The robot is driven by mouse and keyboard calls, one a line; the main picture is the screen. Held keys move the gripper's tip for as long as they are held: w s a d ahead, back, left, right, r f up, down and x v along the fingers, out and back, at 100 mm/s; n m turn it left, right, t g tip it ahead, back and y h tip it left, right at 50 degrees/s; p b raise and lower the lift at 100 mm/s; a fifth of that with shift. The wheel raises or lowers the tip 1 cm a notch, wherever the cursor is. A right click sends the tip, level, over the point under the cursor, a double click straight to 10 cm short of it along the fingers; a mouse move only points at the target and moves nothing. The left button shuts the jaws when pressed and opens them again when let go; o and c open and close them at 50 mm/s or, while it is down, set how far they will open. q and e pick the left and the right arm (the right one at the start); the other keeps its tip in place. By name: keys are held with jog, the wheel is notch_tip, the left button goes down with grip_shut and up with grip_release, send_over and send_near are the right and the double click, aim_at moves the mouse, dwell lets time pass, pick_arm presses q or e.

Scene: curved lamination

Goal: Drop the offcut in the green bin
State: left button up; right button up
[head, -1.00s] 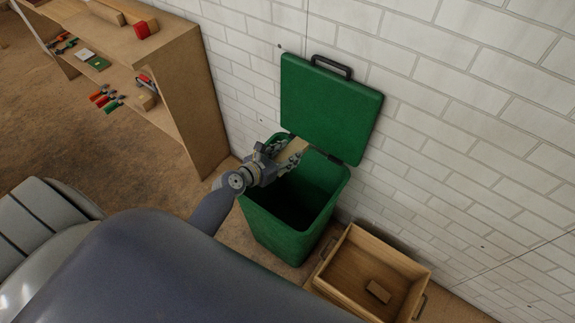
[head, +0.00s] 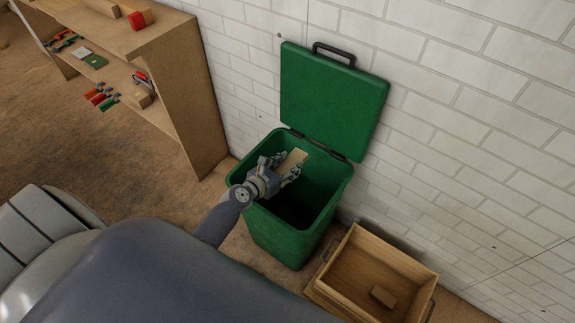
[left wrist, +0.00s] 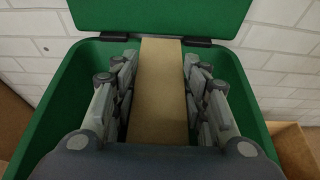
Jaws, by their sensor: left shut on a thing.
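The offcut (head: 293,160) is a pale wooden block held in my left gripper (head: 283,170). In the left wrist view the offcut (left wrist: 160,90) lies between the two fingers of my left gripper (left wrist: 160,105), which is shut on it. The green bin (head: 275,235) stands against the wall with its hinged lid (head: 333,100) open and leaning back. The left gripper and offcut are over the bin's opening, near its left and back side. The bin's rim also shows around the gripper in the left wrist view (left wrist: 245,103). My right gripper is not in view.
A wooden crate (head: 345,300) with a small wooden block (head: 383,296) in it stands right of the bin. A wooden shelf unit (head: 185,100) with tools stands at the left. A white brick wall (head: 450,130) is behind the bin.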

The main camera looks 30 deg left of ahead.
pick_arm(q)
jog(key=shift+f, duration=0.3)
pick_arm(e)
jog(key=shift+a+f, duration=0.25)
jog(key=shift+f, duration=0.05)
pick_arm(q)
jog(key=o, duration=1.2)
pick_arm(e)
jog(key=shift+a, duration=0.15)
pick_arm(q)
jog(key=v, duration=1.2)
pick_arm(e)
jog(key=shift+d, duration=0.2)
